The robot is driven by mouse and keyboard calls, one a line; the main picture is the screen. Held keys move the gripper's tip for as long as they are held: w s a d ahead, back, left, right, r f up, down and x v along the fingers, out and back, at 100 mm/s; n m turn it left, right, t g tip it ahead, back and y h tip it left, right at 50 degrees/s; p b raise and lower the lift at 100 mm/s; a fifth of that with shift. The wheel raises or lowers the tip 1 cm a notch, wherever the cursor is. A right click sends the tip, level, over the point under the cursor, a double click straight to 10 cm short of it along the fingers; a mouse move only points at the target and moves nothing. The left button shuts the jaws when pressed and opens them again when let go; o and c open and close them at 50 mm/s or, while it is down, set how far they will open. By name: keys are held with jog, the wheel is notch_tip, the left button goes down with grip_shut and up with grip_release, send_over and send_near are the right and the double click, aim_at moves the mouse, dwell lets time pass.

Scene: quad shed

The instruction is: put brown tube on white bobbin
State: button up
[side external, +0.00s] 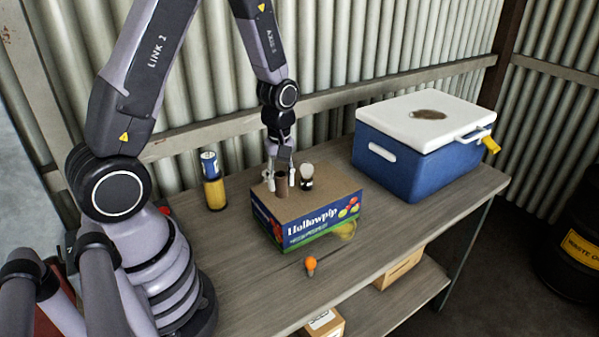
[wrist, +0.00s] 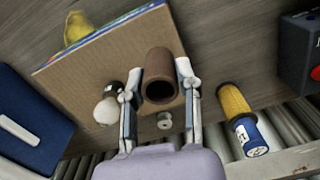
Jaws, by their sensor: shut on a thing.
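The brown tube (side external: 281,185) is upright between the fingers of my gripper (side external: 281,178), over the top of a cardboard box. I cannot tell whether its lower end touches the box. In the wrist view the tube (wrist: 158,75) shows its open round end, and my gripper (wrist: 158,78) is shut on it with one finger at each side. A small white bobbin (wrist: 164,120) sits on the box top near its edge, close to the tube but apart from it in the picture. In the side view the bobbin is hard to make out near the fingers.
The printed box (side external: 305,222) stands on the wooden bench (side external: 400,235). A white bulb with a dark base (side external: 306,174) is beside the gripper on the box.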

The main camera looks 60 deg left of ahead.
jog(key=s+a+r+n, duration=0.2)
jog(key=a+n, duration=0.7)
jog(key=a, duration=0.7)
jog(key=shift+n, duration=0.3)
jog(key=w+a+f, duration=0.2)
jog(key=w+f, duration=0.1)
jog(key=w+a+f, duration=0.2)
jog(key=w, duration=0.2)
jog(key=w+a+f, duration=0.3)
jog(key=shift+w+f, duration=0.3)
jog(key=shift+w+a+f, duration=0.2)
jog(key=shift+w+f, duration=0.1)
jog(key=shift+f, duration=0.1)
jog(key=shift+w+a+f, duration=0.1)
jog(key=shift+w+f, duration=0.05)
jog(key=shift+f, duration=1.5)
jog(key=shift+f, duration=0.1)
jog(key=o, duration=0.9)
jog(key=shift+o, duration=0.2)
